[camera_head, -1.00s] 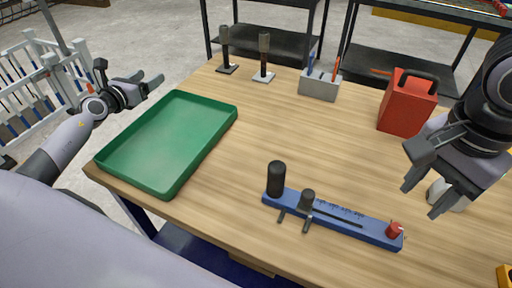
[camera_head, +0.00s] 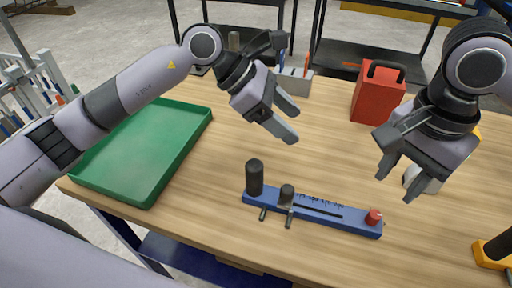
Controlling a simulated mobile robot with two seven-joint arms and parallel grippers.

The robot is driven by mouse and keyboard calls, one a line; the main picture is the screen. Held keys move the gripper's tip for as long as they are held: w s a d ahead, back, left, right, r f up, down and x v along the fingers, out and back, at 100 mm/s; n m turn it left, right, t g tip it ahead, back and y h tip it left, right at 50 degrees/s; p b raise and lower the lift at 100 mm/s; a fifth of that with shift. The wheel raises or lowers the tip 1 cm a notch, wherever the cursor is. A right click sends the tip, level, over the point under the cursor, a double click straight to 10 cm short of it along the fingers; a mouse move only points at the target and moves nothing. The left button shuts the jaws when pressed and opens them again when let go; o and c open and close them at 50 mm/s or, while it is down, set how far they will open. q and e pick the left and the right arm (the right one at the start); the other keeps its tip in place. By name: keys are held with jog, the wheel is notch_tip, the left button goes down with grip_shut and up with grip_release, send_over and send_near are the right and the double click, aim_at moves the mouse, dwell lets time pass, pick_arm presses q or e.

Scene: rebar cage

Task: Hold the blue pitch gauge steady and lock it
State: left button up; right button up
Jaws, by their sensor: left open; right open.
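The blue pitch gauge (camera_head: 335,217) lies on the wooden table near its front edge. A black upright handle (camera_head: 254,177) stands at its left end, a black slider (camera_head: 286,196) with prongs sits beside it, and a red knob (camera_head: 374,216) is at its right end. My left gripper (camera_head: 290,122) is open and empty, above the table behind the gauge's left part. My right gripper (camera_head: 396,181) is open and empty, above and behind the gauge's right end. Neither gripper touches the gauge.
A green tray (camera_head: 92,184) lies at the left of the table. A red box (camera_head: 378,95) with a black handle and a grey tool holder (camera_head: 292,86) stand at the back. A white round object (camera_head: 423,181) is partly hidden by my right gripper. A yellow-black object (camera_head: 494,250) is at front right.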

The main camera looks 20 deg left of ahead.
aim_at(256, 177)
pick_arm(q)
jog(key=s+m+y, duration=0.1)
jog(key=s+y, duration=0.1)
jog(key=s+a+m+g+y, duration=0.1)
jog(key=s+m+y, duration=0.1)
jog(key=s+y, duration=0.1)
jog(key=s+f+m+y, duration=0.1)
jog(key=s+y, duration=0.2)
jog(key=shift+s+a+m+g, duration=0.1)
jog(key=shift+a+m+g, duration=0.2)
jog(key=shift+a+g, duration=0.1)
jog(key=shift+a+y, duration=0.3)
jog(key=shift+a, duration=0.05)
jog(key=shift+s+a+f, duration=0.1)
jog(key=shift+a+f, duration=0.05)
jog(key=shift+a, duration=0.05)
jog(key=shift+f, duration=3.45)
grip_shut()
pick_arm(e)
jog(key=shift+o, duration=0.7)
